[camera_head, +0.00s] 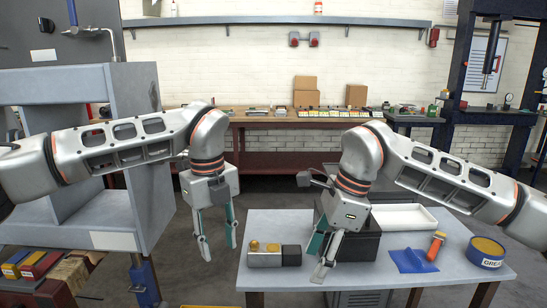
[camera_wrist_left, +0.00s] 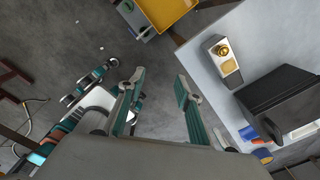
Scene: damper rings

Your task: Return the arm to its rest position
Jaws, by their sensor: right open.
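My left gripper (camera_head: 219,246) hangs pointing down, left of the table's left edge. Its two teal-backed fingers are apart with nothing between them; the left wrist view (camera_wrist_left: 157,92) shows the same gap over the floor. My right gripper (camera_head: 320,260) is open and points down above the front part of the table, in front of the black box (camera_head: 368,246). I see nothing between its fingers. A grey block with a brass-coloured piece on top (camera_head: 265,258) stands between the grippers on the table; it also shows in the left wrist view (camera_wrist_left: 222,62).
The light table (camera_head: 450,274) also holds a white tray (camera_head: 420,224), a blue cloth (camera_head: 412,261), an orange bottle (camera_head: 436,246) and a grease tin (camera_head: 487,253). A grey shelf unit (camera_head: 140,225) stands at left, close to my left arm. Open floor lies between shelf and table.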

